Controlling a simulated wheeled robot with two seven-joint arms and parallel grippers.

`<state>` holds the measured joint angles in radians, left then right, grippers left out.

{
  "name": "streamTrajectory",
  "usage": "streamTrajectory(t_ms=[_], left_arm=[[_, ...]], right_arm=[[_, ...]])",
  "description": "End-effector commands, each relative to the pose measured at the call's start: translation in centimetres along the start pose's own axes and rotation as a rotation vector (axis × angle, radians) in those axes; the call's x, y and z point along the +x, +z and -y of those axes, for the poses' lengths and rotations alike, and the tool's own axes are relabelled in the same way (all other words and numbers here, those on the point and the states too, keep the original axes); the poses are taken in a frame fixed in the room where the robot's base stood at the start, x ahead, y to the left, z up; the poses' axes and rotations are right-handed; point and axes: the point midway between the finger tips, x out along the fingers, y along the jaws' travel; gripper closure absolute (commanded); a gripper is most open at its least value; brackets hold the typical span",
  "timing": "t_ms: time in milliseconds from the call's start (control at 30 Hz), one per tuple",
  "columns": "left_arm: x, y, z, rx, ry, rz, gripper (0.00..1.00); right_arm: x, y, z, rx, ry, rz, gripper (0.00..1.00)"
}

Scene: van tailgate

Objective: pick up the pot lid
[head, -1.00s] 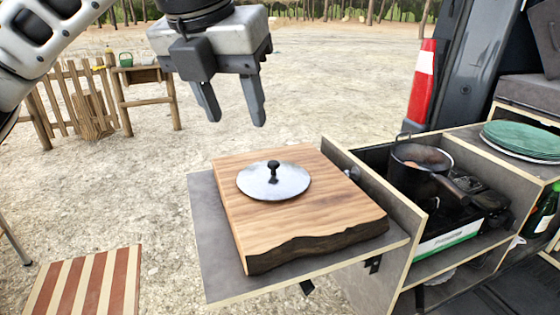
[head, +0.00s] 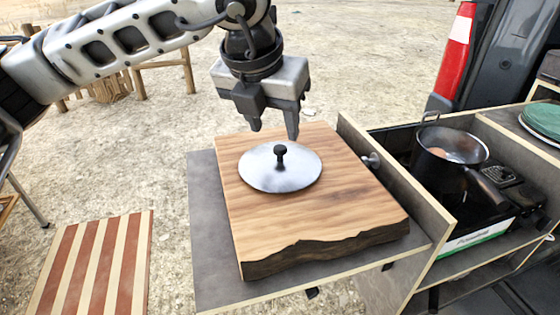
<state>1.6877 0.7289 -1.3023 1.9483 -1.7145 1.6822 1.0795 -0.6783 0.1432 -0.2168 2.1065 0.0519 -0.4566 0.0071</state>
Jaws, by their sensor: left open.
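The pot lid (head: 268,176) is a round silver disc with a black knob (head: 280,152) on top. It lies flat on the thick wooden board (head: 330,215), towards its back left. My left gripper (head: 274,132) is open and empty, fingers pointing down, just behind and above the lid in the picture. It does not appear to touch the knob. My right gripper is not in view.
The board rests on a grey fold-out shelf (head: 212,255). To its right a panel edge rises beside a stove with a pot (head: 450,147). Green plates (head: 543,120) stand far right. A striped top (head: 95,265) is at lower left.

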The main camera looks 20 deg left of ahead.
Motion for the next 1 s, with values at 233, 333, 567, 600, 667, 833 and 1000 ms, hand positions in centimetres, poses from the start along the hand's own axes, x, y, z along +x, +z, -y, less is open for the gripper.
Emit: streamTrajectory(t_ms=[233, 333, 567, 600, 667, 833, 1000], left_arm=[[3.4, -0.4, 0.2, 0.0, 0.001, -0.003, 0.54], [4.5, -0.4, 0.2, 0.0, 0.0, -0.003, 0.54], [5.0, -0.4, 0.3, 0.001, -0.001, 0.0, 0.54], [5.0, -0.4, 0.3, 0.001, -0.001, 0.0, 0.54], [4.9, -0.4, 0.3, 0.001, -0.001, 0.0, 0.65], [4.9, -0.3, 0.2, 0.001, -0.001, 0.0, 1.0], [4.9, -0.3, 0.2, 0.001, -0.001, 0.0, 1.0]], right_arm=[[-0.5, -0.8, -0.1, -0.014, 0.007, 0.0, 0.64], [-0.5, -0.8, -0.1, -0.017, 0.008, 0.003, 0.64], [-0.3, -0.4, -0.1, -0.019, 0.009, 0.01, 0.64], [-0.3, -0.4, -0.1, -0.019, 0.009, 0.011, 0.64], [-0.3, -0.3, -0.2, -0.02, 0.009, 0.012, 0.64], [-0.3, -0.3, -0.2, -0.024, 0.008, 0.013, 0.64], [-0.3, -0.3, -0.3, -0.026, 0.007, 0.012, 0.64]])
